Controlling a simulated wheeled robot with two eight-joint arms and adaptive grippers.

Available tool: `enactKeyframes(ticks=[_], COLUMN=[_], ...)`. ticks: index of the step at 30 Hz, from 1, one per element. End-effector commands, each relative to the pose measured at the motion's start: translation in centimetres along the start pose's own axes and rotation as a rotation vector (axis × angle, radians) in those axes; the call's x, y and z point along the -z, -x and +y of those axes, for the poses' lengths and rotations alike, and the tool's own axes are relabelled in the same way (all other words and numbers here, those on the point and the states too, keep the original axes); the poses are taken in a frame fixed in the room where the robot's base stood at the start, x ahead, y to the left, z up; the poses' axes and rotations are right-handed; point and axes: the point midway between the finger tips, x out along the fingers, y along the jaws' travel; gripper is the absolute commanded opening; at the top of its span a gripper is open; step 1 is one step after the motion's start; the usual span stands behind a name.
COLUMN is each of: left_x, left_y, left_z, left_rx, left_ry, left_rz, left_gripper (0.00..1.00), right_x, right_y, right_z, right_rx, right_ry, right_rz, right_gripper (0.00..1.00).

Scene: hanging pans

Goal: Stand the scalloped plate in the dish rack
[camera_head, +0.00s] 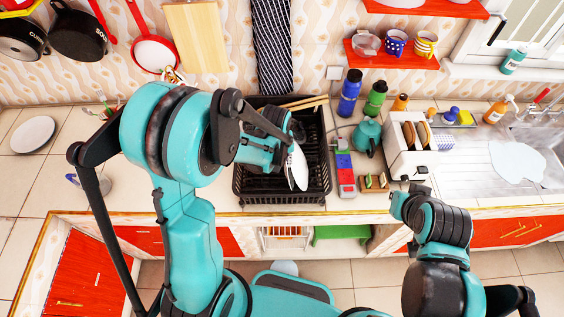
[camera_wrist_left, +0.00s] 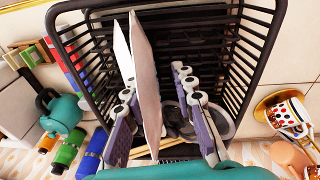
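A white plate (camera_head: 297,166) stands nearly upright in the right part of the black dish rack (camera_head: 262,200). In the left wrist view the plate (camera_wrist_left: 146,85) shows edge-on between the fingers of my left gripper (camera_wrist_left: 158,118). The fingers are spread, with a clear gap between the plate and the right finger; the left finger is close to the plate. A second thin white edge (camera_wrist_left: 122,50) shows beside it, and I cannot tell if it is another dish. My left forearm covers the rack's left part in the head view. My right arm is low at the right, its fingers not visible.
A teal kettle (camera_head: 367,136), blue bottle (camera_head: 349,95) and green bottle (camera_head: 375,101) stand right of the rack. A round plate (camera_head: 33,134) and a mug (camera_head: 97,184) are at left.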

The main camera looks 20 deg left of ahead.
Motion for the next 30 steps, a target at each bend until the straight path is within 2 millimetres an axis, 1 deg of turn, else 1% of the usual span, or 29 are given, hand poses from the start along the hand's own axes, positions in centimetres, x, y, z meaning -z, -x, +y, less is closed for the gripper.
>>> enactKeyframes(ticks=[8, 11, 14, 21, 24, 27, 30], left_x=[-0.1, -0.1, 0.1, 0.7, 0.9, 1.1, 1.2], left_y=[0.1, 0.4, 1.6, 6.2, 7.9, 9.0, 9.7], left_z=[0.0, 0.1, 0.1, 0.4, 0.5, 0.6, 0.7], left_rx=[-0.001, -0.001, -0.001, -0.001, -0.001, -0.001, -0.001], left_ry=[0.000, 0.000, 0.000, 0.000, 0.000, 0.000, 0.000], left_rz=[-0.003, -0.003, -0.003, -0.003, -0.003, -0.002, -0.002], left_gripper=[0.30, 0.30, 0.30, 0.30, 0.30, 0.30, 0.30], right_x=[0.0, 0.0, 0.0, 0.0, 0.0, 0.0, 0.0], right_y=[0.0, 0.0, 0.0, 0.0, 0.0, 0.0, 0.0], right_z=[0.0, 0.0, 0.0, 0.0, 0.0, 0.0, 0.0], right_rx=[0.000, 0.000, 0.000, 0.000, 0.000, 0.000, 0.000], right_ry=[0.000, 0.000, 0.000, 0.000, 0.000, 0.000, 0.000], right_rz=[0.000, 0.000, 0.000, 0.000, 0.000, 0.000, 0.000], right_gripper=[0.00, 0.00, 0.00, 0.00, 0.00, 0.00, 0.00])
